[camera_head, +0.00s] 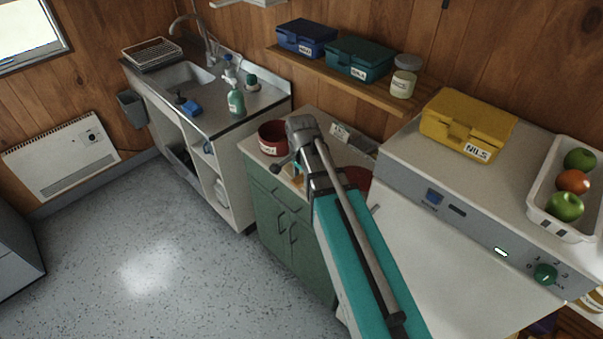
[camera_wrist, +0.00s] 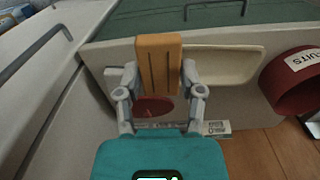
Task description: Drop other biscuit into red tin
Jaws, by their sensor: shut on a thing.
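My gripper (camera_wrist: 159,72) is shut on an orange-brown, block-shaped biscuit (camera_wrist: 158,58), one finger on each side, in the wrist view. In the head view the biscuit (camera_head: 298,169) shows only as a small orange patch beside my arm. The red tin (camera_head: 272,137) stands on the green cabinet's top, just left of my wrist. In the wrist view the tin (camera_wrist: 283,88) is at the right edge, with a white label ending in "UITS". The biscuit is apart from the tin and outside it. The tin's inside is not clearly seen.
A pale shallow tray (camera_wrist: 235,62) lies behind the biscuit in the wrist view. A red round thing (camera_head: 358,178) is partly hidden by my arm. The sink unit (camera_head: 262,113) stands left of the cabinet; the white appliance (camera_head: 430,240) is to its right. A shelf (camera_head: 385,97) runs above.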

